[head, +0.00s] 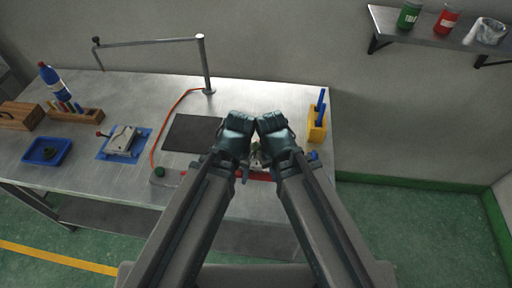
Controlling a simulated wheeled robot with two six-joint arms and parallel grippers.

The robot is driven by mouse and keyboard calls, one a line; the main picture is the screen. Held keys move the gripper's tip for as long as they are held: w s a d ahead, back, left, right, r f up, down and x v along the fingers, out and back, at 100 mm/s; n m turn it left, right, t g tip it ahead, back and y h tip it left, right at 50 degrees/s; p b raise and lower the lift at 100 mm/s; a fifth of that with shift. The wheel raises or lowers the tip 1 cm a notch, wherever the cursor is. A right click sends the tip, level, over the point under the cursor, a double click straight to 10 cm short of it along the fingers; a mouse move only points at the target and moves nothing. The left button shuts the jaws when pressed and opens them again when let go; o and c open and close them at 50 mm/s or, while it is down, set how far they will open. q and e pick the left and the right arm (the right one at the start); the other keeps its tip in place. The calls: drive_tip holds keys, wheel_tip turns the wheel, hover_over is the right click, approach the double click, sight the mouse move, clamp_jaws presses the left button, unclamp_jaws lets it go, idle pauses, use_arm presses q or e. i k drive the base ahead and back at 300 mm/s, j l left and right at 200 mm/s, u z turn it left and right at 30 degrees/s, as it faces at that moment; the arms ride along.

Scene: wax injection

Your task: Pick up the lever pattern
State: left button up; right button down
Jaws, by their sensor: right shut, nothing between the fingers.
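I cannot make out the lever pattern for certain. A small dark green piece (50,154) lies in a blue tray (36,160) at the left of the bench. Another small green and pale thing (256,160) shows partly between my arms, mostly hidden. My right gripper (262,158) is shut and empty, close to the middle front of the bench, largely covered by its own arm. My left gripper (243,174) is beside it, and its fingers are too hidden to read. Both are far to the right of the blue tray.
A metal mould on a blue mat (109,153) stands right of the tray. A dark mat (191,133), an orange hose (163,125) and a post with a long arm (205,65) are nearby. A yellow holder (316,128) stands at the right edge.

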sight(255, 145)
drive_tip(key=k+j+z, duration=0.2)
drive_tip(key=k+z, duration=0.2)
drive_tip(key=k+j+z, duration=0.1)
drive_tip(key=k+z, duration=0.3)
drive_tip(key=k, duration=0.1)
